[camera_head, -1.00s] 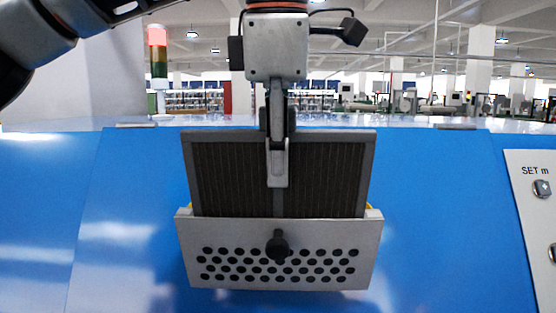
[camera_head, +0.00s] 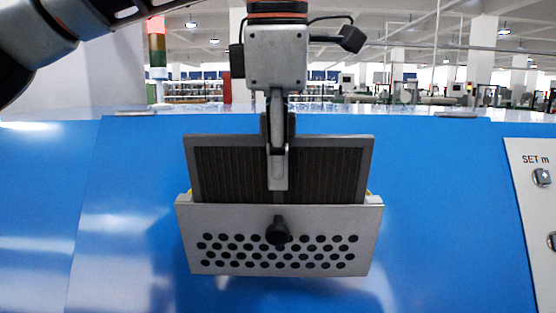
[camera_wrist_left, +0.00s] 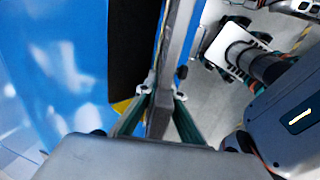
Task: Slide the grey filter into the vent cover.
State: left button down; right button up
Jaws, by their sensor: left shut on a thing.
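The grey filter (camera_head: 225,172) is a dark pleated panel in a grey frame, standing upright in the head view. Its lower part is hidden behind the perforated front plate of the vent cover (camera_head: 210,222), which has a black knob (camera_head: 278,231). My left gripper (camera_head: 278,175) comes down from above and is shut on the filter's top edge near its middle. In the left wrist view the gripper's fingers (camera_wrist_left: 158,92) close on the filter's frame (camera_wrist_left: 172,70). My right gripper is not in view.
The vent cover is on the blue sloping machine face (camera_head: 440,190). A signal tower (camera_head: 157,48) stands behind at the left. The blue face beside the cover is clear.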

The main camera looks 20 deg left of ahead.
pick_arm(q)
jog(key=shift+w+f, duration=0.1)
jog(key=shift+f, duration=0.35)
jog(key=shift+f, duration=0.2)
dwell(0.9)
jog(key=shift+w+f, duration=0.15)
jog(key=shift+f, duration=0.5)
jog(key=shift+r, duration=0.15)
dwell(1.2)
dwell(1.5)
jog(key=shift+f, duration=0.2)
jog(key=shift+r, duration=0.4)
dwell(0.7)
